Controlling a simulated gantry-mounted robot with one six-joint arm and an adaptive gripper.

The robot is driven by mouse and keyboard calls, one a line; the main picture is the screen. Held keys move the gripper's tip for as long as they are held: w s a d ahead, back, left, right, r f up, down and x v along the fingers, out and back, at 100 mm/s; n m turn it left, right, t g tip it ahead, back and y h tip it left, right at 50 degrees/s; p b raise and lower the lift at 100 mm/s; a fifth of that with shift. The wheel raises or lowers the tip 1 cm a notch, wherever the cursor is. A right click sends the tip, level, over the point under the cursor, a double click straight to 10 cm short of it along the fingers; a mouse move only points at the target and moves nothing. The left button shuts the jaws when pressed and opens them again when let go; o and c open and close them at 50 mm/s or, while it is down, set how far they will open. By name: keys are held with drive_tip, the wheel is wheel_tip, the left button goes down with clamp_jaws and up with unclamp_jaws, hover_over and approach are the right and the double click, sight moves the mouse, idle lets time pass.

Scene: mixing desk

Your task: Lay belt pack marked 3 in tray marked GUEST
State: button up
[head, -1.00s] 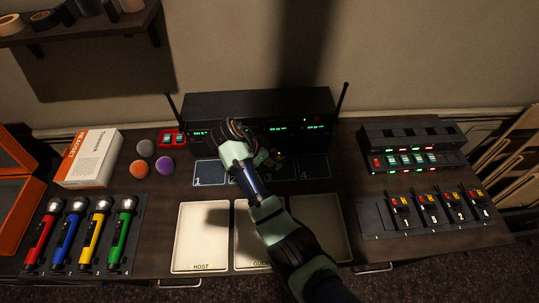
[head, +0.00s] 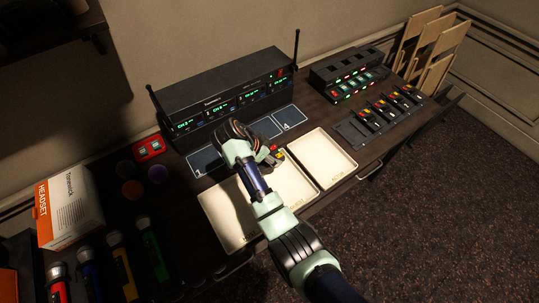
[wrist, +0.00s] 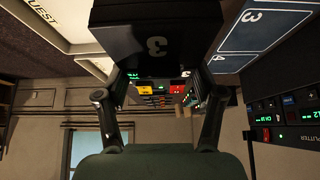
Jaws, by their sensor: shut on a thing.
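My gripper (wrist: 161,105) is shut on a black belt pack (wrist: 158,62) with a white 3 on its face, held between both fingers in the wrist view. In the head view, my gripper (head: 268,157) is over the rear edge of the trays, and only a small red and yellow part of the pack shows beside it. The cream tray marked GUEST (head: 296,188) is the middle of three, partly hidden by my arm. Its label also shows in the wrist view at the upper left (wrist: 42,17). The pack is above the surface, not resting in the tray.
The HOST tray (head: 222,222) is to the left, another tray (head: 323,160) to the right. Numbered blue-black pads (head: 287,117) lie behind, before a black receiver rack (head: 225,95) with antennas.

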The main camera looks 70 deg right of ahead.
wheel_tip(320, 180, down, 5)
drive_tip(key=b, duration=0.4)
drive_tip(key=shift+a, duration=0.1)
drive_tip(key=shift+f+b, duration=0.6)
drive_tip(key=shift+f, duration=0.15)
drive_tip(key=shift+f, duration=0.55)
idle(1.0)
idle(0.4)
drive_tip(key=o, duration=1.3)
drive_tip(key=shift+o, duration=0.3)
drive_tip(key=shift+r, duration=0.1)
drive_tip(key=shift+r+p, duration=3.1)
drive_tip(key=shift+r, duration=0.35)
